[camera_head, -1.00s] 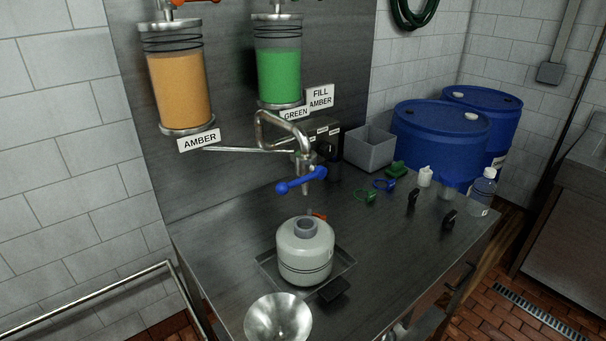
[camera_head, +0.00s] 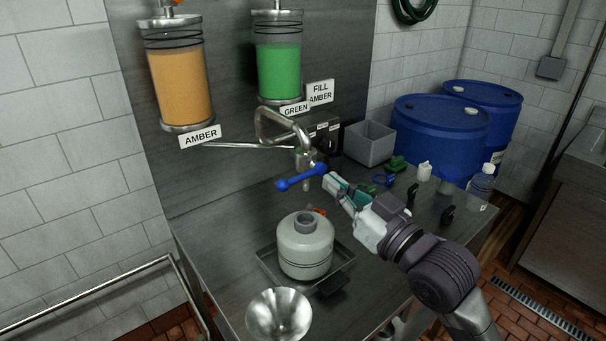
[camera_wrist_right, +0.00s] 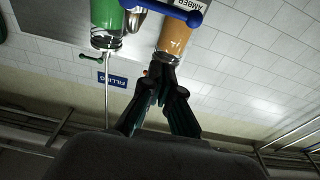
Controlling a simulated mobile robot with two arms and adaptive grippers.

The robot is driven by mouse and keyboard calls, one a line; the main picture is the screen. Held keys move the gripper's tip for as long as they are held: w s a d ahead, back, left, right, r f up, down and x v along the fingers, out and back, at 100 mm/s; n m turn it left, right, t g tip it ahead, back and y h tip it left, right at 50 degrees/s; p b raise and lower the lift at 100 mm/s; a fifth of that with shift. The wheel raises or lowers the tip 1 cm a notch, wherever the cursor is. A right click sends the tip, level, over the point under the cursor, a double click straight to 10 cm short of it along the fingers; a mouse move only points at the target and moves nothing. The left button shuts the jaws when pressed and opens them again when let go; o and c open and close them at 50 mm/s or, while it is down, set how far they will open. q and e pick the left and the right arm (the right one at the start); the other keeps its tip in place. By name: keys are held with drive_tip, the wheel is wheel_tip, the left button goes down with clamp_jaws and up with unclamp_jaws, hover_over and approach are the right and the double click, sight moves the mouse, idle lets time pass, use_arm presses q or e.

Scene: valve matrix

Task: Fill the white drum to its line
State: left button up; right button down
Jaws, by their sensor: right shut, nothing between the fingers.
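The white drum (camera_head: 305,252) stands upright in a shallow tray (camera_head: 343,262) under the spout, its neck open at the top. Its level and line cannot be read. The blue lever (camera_head: 294,181) is on the metal tap above the drum; it also shows in the right wrist view (camera_wrist_right: 180,12). My right gripper (camera_head: 329,180) is shut and empty, its tips close to the lever's right end; contact cannot be told. Its closed fingers (camera_wrist_right: 158,75) show in the wrist view. The amber cylinder (camera_head: 181,88) and green cylinder (camera_head: 278,72) hang behind. My left gripper is out of view.
A sign (camera_head: 320,92) reads "FILL AMBER". A metal funnel (camera_head: 278,314) is at the bench's front. A grey bin (camera_head: 369,145), blue barrels (camera_head: 440,135) and a clear bottle (camera_head: 481,184) are at the right. My right arm covers part of the bench's right side.

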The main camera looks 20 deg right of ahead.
drive_tip(key=shift+w+r, duration=0.1)
drive_tip(key=r+p, duration=0.2)
drive_tip(key=p, duration=0.2)
hover_over(298, 178)
drive_tip(key=s, duration=0.1)
drive_tip(key=f, duration=0.1)
drive_tip(key=f+p, duration=0.1)
drive_tip(key=f, duration=0.2)
drive_tip(key=shift+s+d+f, duration=0.15)
drive_tip(key=shift+d+f, duration=0.2)
